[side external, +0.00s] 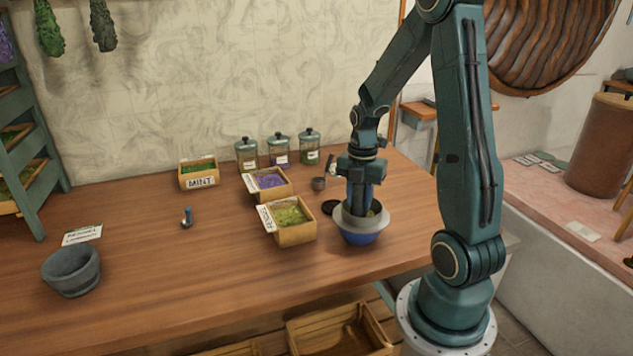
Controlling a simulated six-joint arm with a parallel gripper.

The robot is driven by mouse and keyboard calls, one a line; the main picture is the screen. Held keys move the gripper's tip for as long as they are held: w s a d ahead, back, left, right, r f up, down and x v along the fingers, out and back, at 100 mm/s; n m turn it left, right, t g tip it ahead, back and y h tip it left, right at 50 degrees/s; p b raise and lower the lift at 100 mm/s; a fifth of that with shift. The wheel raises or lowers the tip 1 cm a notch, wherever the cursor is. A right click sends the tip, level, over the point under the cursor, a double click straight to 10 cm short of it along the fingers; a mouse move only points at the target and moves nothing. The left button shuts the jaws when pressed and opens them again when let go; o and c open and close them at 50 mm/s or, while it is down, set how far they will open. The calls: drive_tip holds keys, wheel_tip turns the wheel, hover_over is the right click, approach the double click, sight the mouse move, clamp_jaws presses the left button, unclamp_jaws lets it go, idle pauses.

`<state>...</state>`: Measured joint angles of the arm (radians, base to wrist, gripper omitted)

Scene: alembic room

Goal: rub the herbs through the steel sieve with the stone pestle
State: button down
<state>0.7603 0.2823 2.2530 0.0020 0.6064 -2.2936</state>
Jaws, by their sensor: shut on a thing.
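The steel sieve (347,217) is a grey, wide-rimmed bowl shape resting on a blue bowl (362,237) near the table's right edge. Some yellow-green herbs (374,210) show inside it. My gripper (362,205) points straight down into the sieve, its fingers reaching below the rim. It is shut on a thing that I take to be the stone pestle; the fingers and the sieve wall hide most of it. I cannot tell whether its lower end touches the herbs or the mesh.
Wooden boxes of green (290,217), purple (269,181) and mint (199,170) herbs stand left of the sieve. Lidded jars (279,152) line the back. A stone mortar (72,270) stands far left. The front middle is clear.

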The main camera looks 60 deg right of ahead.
drive_tip(key=shift+a+f, duration=0.1)
drive_tip(key=shift+a, duration=0.1)
drive_tip(key=shift+s+a+r, duration=0.2)
drive_tip(key=shift+s+a, duration=0.55)
drive_tip(key=shift+s, duration=0.15)
drive_tip(key=shift+d, duration=0.1)
drive_tip(key=shift+w+d+f, duration=0.1)
drive_tip(key=shift+w+d, duration=0.15)
drive_tip(key=shift+d, duration=0.5)
drive_tip(key=shift+w+d, duration=0.2)
drive_tip(key=shift+d, duration=0.5)
drive_tip(key=shift+w+a, duration=0.25)
drive_tip(key=shift+a, duration=0.5)
drive_tip(key=shift+w+a, duration=0.2)
drive_tip(key=shift+a, duration=0.5)
drive_tip(key=shift+s+d, duration=0.45)
drive_tip(key=shift+s, duration=0.2)
drive_tip(key=shift+s+d, duration=0.4)
drive_tip(key=shift+s, duration=0.25)
drive_tip(key=shift+w, duration=0.1)
